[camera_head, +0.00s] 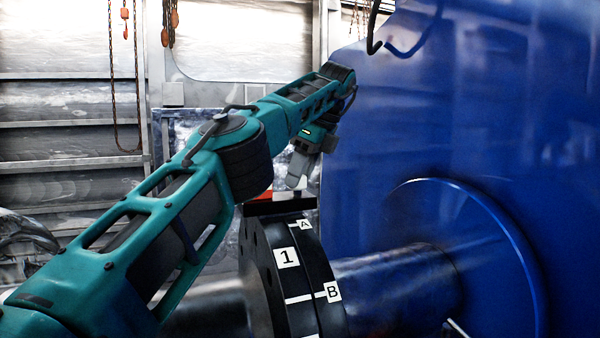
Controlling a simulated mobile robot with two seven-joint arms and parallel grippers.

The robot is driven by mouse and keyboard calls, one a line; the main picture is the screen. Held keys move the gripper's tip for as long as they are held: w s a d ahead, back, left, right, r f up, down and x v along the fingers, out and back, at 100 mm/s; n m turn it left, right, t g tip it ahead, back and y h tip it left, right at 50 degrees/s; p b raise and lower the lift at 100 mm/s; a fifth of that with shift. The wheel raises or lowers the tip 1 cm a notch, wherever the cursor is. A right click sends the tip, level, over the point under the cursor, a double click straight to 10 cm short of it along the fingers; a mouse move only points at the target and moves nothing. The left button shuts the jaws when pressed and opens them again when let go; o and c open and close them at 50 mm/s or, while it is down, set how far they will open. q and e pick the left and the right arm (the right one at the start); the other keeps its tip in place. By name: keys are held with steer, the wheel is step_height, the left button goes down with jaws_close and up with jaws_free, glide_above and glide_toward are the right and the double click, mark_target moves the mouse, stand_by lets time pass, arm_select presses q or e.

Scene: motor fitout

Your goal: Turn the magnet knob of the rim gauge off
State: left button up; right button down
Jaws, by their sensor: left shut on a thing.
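The rim gauge shows as a dark block with a red part (264,196) on top of the black coupling flange (262,262). My left gripper (296,184) points down at the right part of this block, its fingers close together. It is shut on a small part there, which looks to be the magnet knob. The fingers hide the knob, so its setting cannot be read. My right gripper is not in view.
The flange pair carries white labels 1, A and B and white marks. A shaft (390,290) runs right into a large blue housing (480,120) with a round collar. Chains with orange hooks (166,30) hang at the back left.

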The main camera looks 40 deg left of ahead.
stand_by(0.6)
arm_select(q)
steer(key=o, duration=1)
steer(key=shift+o, duration=0.2)
